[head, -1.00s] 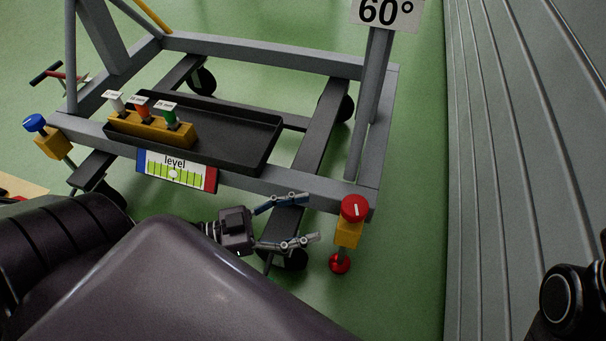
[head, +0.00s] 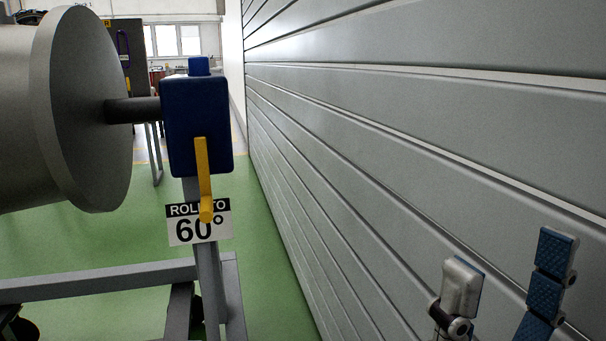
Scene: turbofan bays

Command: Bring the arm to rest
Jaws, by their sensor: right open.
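My right gripper (head: 508,268) shows at the bottom right, in front of the grey ribbed wall. Its two blue-and-grey padded fingers point up and stand well apart, with nothing between them. The gripper's base and arm are cut off by the bottom edge. My left gripper is out of view.
A large grey cylinder (head: 90,110) on a shaft meets a blue housing (head: 196,125) with a yellow handle (head: 203,180). A "ROLL TO 60°" sign (head: 199,223) hangs below on the grey stand frame (head: 100,282). The ribbed wall (head: 400,150) fills the right. Green floor (head: 258,240) lies between.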

